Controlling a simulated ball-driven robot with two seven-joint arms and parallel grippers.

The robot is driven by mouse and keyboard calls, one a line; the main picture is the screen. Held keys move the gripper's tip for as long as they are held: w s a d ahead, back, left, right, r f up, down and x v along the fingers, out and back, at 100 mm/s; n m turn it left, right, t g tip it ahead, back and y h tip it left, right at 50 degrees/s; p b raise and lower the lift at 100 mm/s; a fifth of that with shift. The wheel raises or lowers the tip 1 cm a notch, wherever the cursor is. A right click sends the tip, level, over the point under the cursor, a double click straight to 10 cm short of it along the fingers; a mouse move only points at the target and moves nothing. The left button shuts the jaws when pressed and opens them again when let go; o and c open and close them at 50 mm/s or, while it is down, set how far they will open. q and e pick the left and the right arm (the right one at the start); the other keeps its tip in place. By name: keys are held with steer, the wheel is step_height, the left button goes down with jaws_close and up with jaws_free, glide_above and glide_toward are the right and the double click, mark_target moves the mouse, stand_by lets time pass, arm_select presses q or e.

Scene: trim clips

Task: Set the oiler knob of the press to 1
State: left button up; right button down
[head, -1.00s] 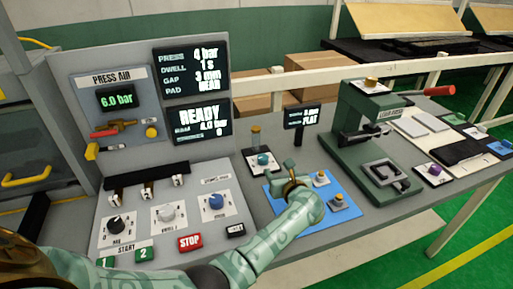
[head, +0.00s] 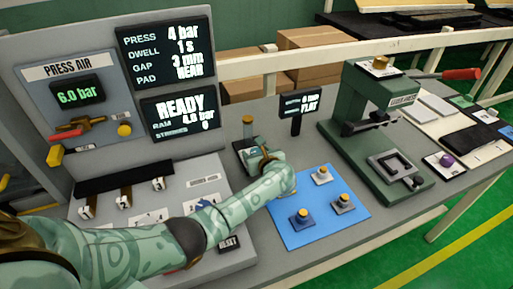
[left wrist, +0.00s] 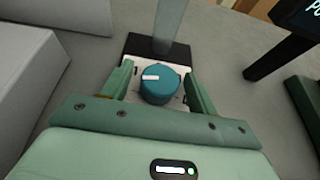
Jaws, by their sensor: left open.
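The teal oiler knob (left wrist: 159,86) stands on a small white plate with a dark back in the left wrist view. Its white pointer mark points to the left in that picture; the plate's markings are mostly covered. My left gripper (left wrist: 158,74) is open, with one finger on each side of the knob; I cannot tell whether they touch it. In the head view my left gripper (head: 257,157) is over the oiler, behind the blue mat, and hides the knob. My right gripper is not in view.
A post with a brass top (head: 248,127) rises behind the knob. A small display (head: 299,104) stands to its right. The blue mat (head: 318,232) holds three knobbed pieces. The green press (head: 373,125) stands at the right, and the large control panel (head: 117,90) at the left.

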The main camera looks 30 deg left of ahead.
arm_select(q)
steer(key=shift+w+a, duration=0.1)
steer(key=shift+c, duration=0.3)
steer(key=c, duration=0.9)
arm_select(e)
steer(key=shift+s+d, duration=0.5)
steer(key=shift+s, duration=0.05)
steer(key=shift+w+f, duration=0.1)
